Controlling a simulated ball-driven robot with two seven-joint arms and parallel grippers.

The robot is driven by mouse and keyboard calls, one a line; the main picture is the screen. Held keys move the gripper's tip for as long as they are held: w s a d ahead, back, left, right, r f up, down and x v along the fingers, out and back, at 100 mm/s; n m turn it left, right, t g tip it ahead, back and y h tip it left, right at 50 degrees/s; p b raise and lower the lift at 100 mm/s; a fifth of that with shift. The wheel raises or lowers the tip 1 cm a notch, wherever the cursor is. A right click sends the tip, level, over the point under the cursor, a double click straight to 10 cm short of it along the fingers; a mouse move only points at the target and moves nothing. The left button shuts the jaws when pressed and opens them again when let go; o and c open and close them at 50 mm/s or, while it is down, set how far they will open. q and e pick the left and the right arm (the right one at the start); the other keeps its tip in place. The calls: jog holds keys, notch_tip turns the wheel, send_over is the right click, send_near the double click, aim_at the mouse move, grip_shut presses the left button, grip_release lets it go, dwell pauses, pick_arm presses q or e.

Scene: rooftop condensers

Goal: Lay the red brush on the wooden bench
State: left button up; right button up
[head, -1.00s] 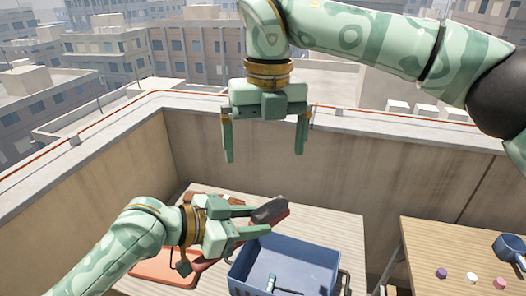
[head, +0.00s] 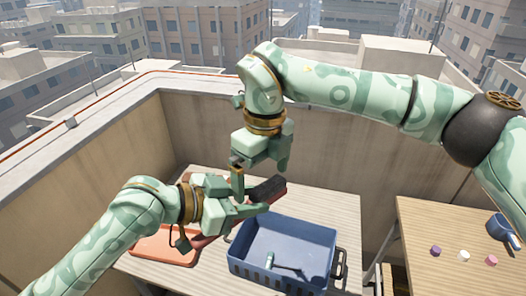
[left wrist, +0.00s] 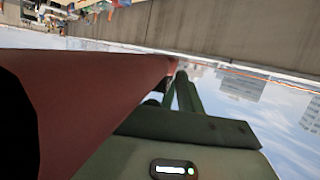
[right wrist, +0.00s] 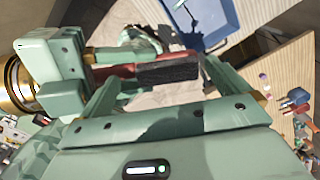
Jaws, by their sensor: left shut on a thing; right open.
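The red brush (head: 270,188) has dark bristles on its head and is held in the air above the far edge of the blue crate. My left gripper (head: 245,202) is shut on it. Its red body fills much of the left wrist view (left wrist: 85,100). My right gripper (head: 260,172) is open, pointing down close to the brush head. In the right wrist view the brush (right wrist: 165,72) lies between the open right fingers; I cannot tell whether they touch it. A wooden bench top (head: 335,205) is under the crate, and another wooden top (head: 440,215) stands at the right.
The blue crate (head: 243,262) holds a small pale-and-dark tool (head: 268,261). An orange tray (head: 160,247) lies left of it. A parapet wall stands behind.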

jog(key=shift+f, duration=0.5)
jog(key=shift+s+a, duration=0.15)
jog(key=c, duration=0.9)
pick_arm(q)
jog(key=o, duration=1.2)
pick_arm(e)
jog(key=shift+c, duration=0.6)
pick_arm(q)
jog(key=shift+o, duration=0.2)
jog(key=shift+a, duration=0.15)
